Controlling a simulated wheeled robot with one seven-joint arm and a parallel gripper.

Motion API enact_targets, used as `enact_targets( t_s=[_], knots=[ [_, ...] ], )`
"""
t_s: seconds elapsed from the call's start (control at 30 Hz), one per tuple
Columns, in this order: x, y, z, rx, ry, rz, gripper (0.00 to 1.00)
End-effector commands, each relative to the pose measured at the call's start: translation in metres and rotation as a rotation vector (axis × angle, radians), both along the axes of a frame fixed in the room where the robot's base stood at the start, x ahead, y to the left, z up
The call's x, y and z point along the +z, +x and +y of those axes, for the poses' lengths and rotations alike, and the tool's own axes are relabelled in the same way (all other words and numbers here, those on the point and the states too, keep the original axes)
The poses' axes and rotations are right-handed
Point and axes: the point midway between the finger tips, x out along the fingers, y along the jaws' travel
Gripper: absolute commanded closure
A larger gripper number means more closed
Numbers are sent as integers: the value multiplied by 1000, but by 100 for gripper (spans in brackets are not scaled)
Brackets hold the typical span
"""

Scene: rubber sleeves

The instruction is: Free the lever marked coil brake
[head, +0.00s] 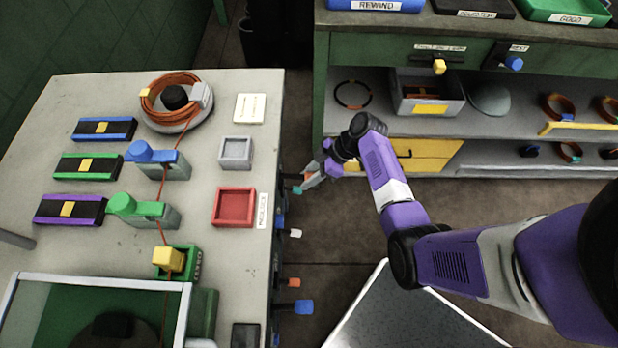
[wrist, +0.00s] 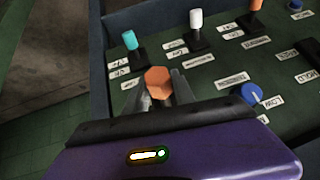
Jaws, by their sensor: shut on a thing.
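My gripper (wrist: 160,93) is shut on an orange knob (wrist: 157,78) at the near left of the green control panel (wrist: 205,68) in the wrist view. The fingers stand on both sides of the knob and hide its lower part. In the head view my gripper (head: 309,180) is at the right side of the workbench. A teal-topped lever (wrist: 130,40), a white-topped lever (wrist: 196,20) and an orange-topped lever (wrist: 256,6) stand farther along the panel. The labels are too small to read, so I cannot tell which lever is marked coil brake.
A blue knob (wrist: 251,94) sits right of my fingers in the wrist view. In the head view the workbench (head: 225,78) carries a cable coil (head: 170,98), a red tray (head: 234,207) and several colored blocks. A shelf unit (head: 360,52) stands behind; bare floor lies between.

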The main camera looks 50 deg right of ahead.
Motion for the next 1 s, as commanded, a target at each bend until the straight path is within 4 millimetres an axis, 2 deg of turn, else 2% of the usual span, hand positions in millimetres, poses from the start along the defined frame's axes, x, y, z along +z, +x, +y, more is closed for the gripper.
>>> enact_targets(
  t_s=[0.03, 0.3, 0.6, 1.0],
  knots=[
    [-14, 0, 0, -1, 24, -30, 100],
    [-28, 3, 2, 0, 137, -177, 100],
    [-35, 7, 5, 2, 217, -282, 100],
    [-34, 9, 7, 2, 250, -322, 100]
  ],
)
